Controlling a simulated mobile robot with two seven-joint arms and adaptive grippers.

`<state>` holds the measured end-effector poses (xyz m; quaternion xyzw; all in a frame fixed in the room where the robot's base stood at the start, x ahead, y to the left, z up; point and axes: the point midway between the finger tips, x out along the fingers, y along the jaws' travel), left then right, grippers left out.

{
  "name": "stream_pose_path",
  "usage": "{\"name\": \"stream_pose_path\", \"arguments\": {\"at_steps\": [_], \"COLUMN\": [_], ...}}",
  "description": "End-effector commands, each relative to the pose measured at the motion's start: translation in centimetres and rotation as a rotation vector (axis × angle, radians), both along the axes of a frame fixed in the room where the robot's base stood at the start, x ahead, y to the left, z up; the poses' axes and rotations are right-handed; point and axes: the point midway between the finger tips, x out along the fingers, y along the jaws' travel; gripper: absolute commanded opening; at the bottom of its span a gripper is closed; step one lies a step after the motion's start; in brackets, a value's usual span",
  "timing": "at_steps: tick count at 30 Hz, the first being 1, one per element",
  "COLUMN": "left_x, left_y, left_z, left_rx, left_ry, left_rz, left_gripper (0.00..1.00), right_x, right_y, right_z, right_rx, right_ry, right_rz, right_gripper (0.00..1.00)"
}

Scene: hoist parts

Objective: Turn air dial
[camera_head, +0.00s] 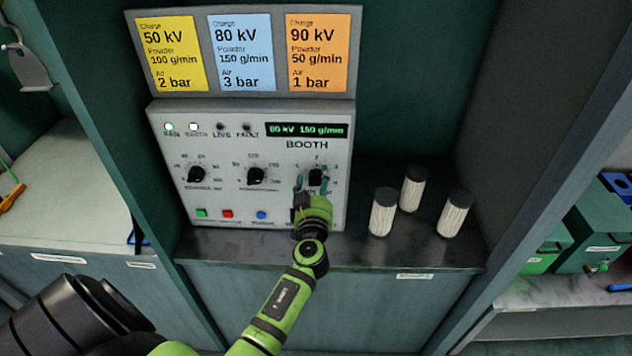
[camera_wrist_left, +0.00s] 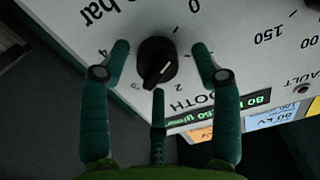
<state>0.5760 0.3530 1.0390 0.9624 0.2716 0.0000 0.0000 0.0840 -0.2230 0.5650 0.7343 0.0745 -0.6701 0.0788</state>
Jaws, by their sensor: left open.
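The black air dial (camera_head: 316,177) is the rightmost of three knobs on the white booth control panel (camera_head: 170,150). In the left wrist view the air dial (camera_wrist_left: 157,62) sits upside down, with "bar" and scale numbers around it. Its narrow end points down toward the space between 2 and 3; the exact setting is hard to read. My left gripper (camera_head: 312,186) is open in front of the dial. In the left wrist view its green fingers (camera_wrist_left: 160,52) lie on either side of the knob, with gaps, and a third finger is below. My right gripper is not in view.
The display (camera_head: 307,130) reads 80 kV, 150 g/min. Above, the blue card (camera_head: 242,55) lists 80 kV, 150 g/min, 3 bar, between a yellow card (camera_head: 170,55) and an orange card (camera_head: 317,55). Three pale cylinders with dark tops (camera_head: 383,213) stand right of the panel.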

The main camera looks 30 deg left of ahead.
Motion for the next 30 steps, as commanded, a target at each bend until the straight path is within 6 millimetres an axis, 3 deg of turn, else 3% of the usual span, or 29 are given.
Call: {"name": "stream_pose_path", "arguments": {"at_steps": [3, 7, 19, 30], "left_x": [0.0, 0.0, 0.0, 0.2], "left_y": [0.0, 0.0, 0.1, 0.0], "left_z": [0.0, 0.0, 0.2, 0.4], "left_rx": [0.000, 0.000, 0.031, 0.244], "left_ry": [0.000, 0.000, 0.012, 0.134], "left_rz": [0.000, 0.000, 0.001, 0.003], "left_gripper": [0.59, 0.08, 0.08, 0.08], "right_x": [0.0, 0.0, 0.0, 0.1], "right_y": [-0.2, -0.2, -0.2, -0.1], "right_z": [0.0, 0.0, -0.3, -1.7], "right_rx": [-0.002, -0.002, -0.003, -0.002], "right_ry": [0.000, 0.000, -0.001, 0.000], "right_rz": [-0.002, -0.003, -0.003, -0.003], "right_gripper": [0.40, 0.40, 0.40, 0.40]}}
